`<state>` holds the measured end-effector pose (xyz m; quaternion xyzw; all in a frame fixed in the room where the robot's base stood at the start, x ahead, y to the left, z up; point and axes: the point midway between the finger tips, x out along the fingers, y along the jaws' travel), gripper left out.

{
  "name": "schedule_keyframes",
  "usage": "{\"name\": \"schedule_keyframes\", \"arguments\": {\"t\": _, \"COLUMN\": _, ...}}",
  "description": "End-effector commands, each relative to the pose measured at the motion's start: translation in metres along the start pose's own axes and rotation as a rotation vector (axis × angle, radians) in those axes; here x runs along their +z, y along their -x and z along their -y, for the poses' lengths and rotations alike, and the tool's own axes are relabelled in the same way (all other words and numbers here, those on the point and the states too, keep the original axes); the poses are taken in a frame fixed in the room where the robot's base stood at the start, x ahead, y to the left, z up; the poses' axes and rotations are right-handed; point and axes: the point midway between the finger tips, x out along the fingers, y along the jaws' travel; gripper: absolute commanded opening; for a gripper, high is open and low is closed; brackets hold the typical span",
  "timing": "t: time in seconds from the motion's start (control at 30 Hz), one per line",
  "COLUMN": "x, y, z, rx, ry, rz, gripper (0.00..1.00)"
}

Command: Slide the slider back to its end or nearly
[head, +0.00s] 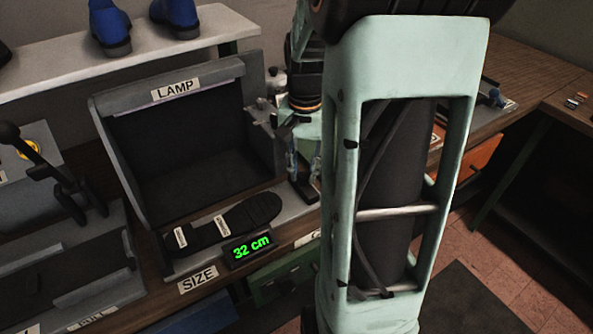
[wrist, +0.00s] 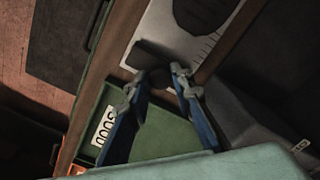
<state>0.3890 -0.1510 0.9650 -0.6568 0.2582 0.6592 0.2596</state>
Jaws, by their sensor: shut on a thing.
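The slider (wrist: 150,56) is a dark bar lying across the pale measuring board (wrist: 152,28) in the wrist view. In the head view it shows only partly as a dark piece (head: 303,190) at the board's right end. My gripper (wrist: 158,77) has its two fingertips at the slider's near edge, with the gripped part between them hidden. In the head view my gripper (head: 304,168) is partly behind my arm. A dark shoe sole (head: 252,212) lies on the board, apart from the slider. The display (head: 248,248) reads 32 cm.
The grey LAMP box (head: 178,85) stands open behind the board. A lever press (head: 60,175) is at the left. A green drawer (head: 284,278) is under the bench front. A white shelf (head: 130,52) with blue shoes is above.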

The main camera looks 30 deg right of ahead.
Motion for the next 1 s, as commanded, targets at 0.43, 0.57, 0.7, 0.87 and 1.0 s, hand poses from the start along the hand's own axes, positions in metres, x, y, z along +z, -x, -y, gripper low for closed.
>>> {"name": "schedule_keyframes", "arguments": {"t": 0.43, "x": -0.003, "y": 0.001, "z": -0.002, "rx": 0.003, "ry": -0.002, "rz": -0.007, "gripper": 0.38}}
{"name": "schedule_keyframes", "arguments": {"t": 0.57, "x": -0.002, "y": 0.001, "z": -0.002, "rx": 0.002, "ry": -0.002, "rz": -0.007, "gripper": 0.38}}
{"name": "schedule_keyframes", "arguments": {"t": 0.7, "x": -0.003, "y": 0.013, "z": -0.001, "rx": 0.001, "ry": -0.001, "rz": -0.01, "gripper": 0.38}}
{"name": "schedule_keyframes", "arguments": {"t": 0.87, "x": -0.003, "y": 0.043, "z": -0.001, "rx": 0.0, "ry": -0.002, "rz": -0.012, "gripper": 0.38}}
{"name": "schedule_keyframes", "arguments": {"t": 1.0, "x": -0.003, "y": 0.074, "z": -0.001, "rx": 0.0, "ry": -0.002, "rz": -0.012, "gripper": 0.38}}
